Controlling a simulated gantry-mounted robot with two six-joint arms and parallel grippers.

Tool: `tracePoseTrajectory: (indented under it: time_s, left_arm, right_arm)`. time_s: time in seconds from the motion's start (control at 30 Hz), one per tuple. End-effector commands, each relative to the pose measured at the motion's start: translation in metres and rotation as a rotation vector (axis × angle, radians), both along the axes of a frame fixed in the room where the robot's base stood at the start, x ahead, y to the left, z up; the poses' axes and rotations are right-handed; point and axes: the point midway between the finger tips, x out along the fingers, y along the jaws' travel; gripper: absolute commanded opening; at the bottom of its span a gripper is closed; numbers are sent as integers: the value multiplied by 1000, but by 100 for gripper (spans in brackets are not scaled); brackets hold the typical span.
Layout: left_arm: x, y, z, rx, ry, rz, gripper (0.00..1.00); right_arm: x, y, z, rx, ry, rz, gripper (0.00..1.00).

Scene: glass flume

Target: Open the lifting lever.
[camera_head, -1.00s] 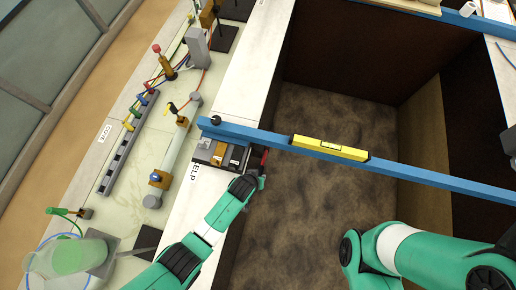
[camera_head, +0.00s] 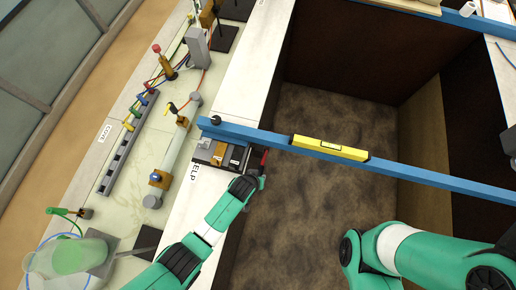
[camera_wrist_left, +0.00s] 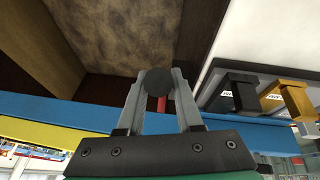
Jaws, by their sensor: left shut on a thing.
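A lever with a dark round knob (camera_wrist_left: 157,80) and a red shaft (camera_wrist_left: 162,104) shows in the left wrist view. My left gripper (camera_wrist_left: 157,90) is shut on this knob, with one finger on each side. In the head view the red part (camera_head: 264,159) shows just past my left wrist, at the flume's edge beside the blue beam; the fingertips are hard to make out there. My right arm is at the lower right of the head view, but its gripper is not visible.
A blue beam (camera_head: 228,131) with a yellow spirit level (camera_head: 330,148) crosses the pit beside the lever. A black handle (camera_wrist_left: 238,92) and a yellow handle (camera_wrist_left: 288,100) stand to the right in the wrist view. The pit floor (camera_head: 320,200) is clear.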

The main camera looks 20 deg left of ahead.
Motion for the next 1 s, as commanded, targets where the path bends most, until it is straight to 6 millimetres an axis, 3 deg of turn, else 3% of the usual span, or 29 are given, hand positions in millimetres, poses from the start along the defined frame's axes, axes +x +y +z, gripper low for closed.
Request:
tracePoseTrajectory:
  time_s: [0.27,0.47,0.67,1.0]
  left_arm:
    - [-4,0,-8,2,-26,-2,0]
    - [-15,0,-28,3,-112,-3,0]
    - [-27,0,-60,4,-257,-4,0]
    - [-36,-1,-103,4,-473,-3,0]
  right_arm:
    - [0,0,-6,0,0,0,50]
    - [0,0,-24,0,0,0,50]
    - [0,0,-64,0,0,0,50]
    - [0,0,-149,0,0,0,50]
